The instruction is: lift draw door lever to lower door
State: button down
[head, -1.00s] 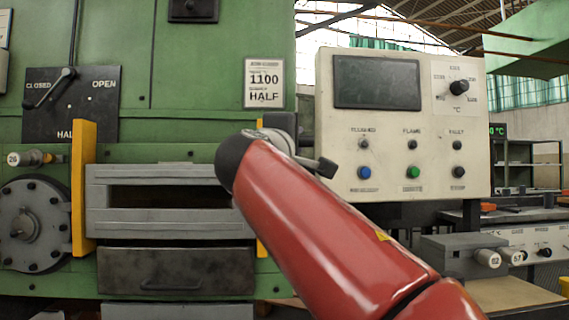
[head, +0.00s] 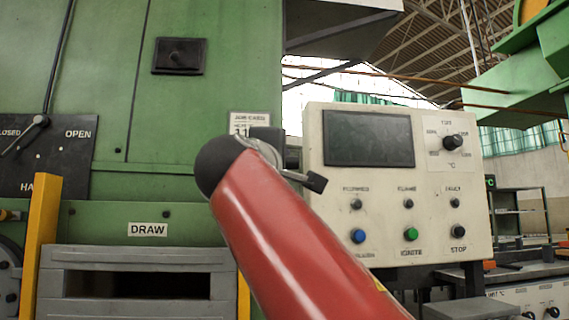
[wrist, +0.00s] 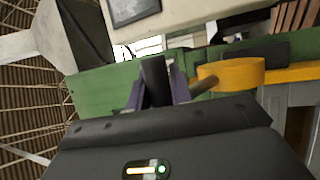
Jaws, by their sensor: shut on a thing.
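In the wrist view my gripper (wrist: 157,82) has its purple-grey fingers closed around a black upright piece, the grip of the draw door lever (wrist: 154,72). A thin grey-brown rod shows just right of the fingers. In the head view my red arm hides most of the gripper and the lever. The grey draw door (head: 140,257) stands between two yellow guides (head: 42,225), its top edge below the DRAW label (head: 148,230). A dark slot shows in the door, whose lower part is out of frame.
The control panel (head: 345,190) stands close to the right of my arm. The green furnace front (head: 190,105) fills the left. A black CLOSED/OPEN plate (head: 65,155) with a small lever is at far left. Shelves (head: 520,210) stand at the back right.

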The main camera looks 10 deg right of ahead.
jog(key=shift+w+a+f+y, duration=0.4)
jog(key=shift+a, duration=0.2)
jog(key=c, duration=1.3)
grip_release()
jog(key=shift+w+a, duration=0.1)
jog(key=shift+a, duration=0.05)
jog(key=shift+o, duration=0.2)
jog(key=b+v, duration=0.2)
jog(key=v, duration=0.6)
jog(key=shift+d, duration=0.3)
